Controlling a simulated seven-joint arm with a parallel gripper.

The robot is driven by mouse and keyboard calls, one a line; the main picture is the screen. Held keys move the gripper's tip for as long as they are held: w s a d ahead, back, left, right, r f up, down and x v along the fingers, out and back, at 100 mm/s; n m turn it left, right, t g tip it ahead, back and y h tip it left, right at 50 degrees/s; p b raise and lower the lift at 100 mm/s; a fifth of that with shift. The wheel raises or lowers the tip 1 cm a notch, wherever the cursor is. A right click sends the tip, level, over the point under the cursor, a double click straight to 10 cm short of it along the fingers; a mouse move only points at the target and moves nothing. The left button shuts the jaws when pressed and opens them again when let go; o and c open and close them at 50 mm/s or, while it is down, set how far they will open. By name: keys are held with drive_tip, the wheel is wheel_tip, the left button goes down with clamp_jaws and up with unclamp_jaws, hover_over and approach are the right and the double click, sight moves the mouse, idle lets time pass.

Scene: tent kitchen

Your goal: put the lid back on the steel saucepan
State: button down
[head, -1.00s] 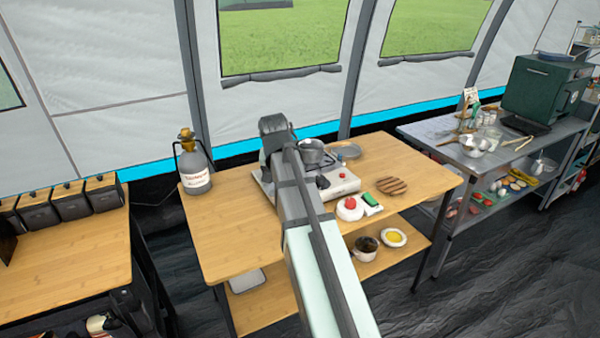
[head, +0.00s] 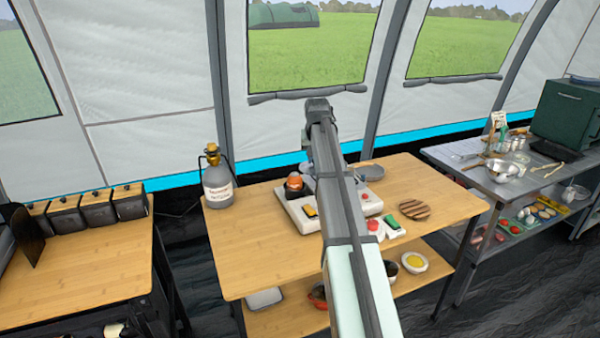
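My arm rises through the middle of the head view, and its dark far end (head: 318,106) stands in front of the tent wall. The gripper fingers are hidden behind it. The steel saucepan is mostly or wholly hidden behind my arm, on the camp stove (head: 301,215). A flat grey disc (head: 371,171) lies at the back of the wooden table, just right of the arm; I cannot tell whether it is the lid or a plate. A dark pot with an orange top (head: 294,186) stands on the stove's left part.
The wooden table (head: 250,260) also holds a big grey bottle (head: 217,180) at left and a striped round board (head: 414,209) at right. A green item (head: 392,223) lies by the stove. A steel table (head: 470,180) stands at right. The wooden table's front left is clear.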

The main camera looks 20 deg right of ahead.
drive_tip(key=w+d+r+n+y, duration=0.1)
drive_tip(key=w+d+r+n, duration=0.2)
drive_tip(key=w+d, duration=0.9)
wheel_tip(320, 180, down, 7)
drive_tip(key=s+d, duration=0.1)
drive_tip(key=d, duration=0.1)
drive_tip(key=shift+s+r+t, duration=0.15)
drive_tip(key=shift+s+t, duration=0.15)
idle(2.0)
drive_tip(key=shift+c, duration=2)
unclamp_jaws()
wheel_tip(320, 180, up, 7)
drive_tip(key=shift+c, duration=0.4)
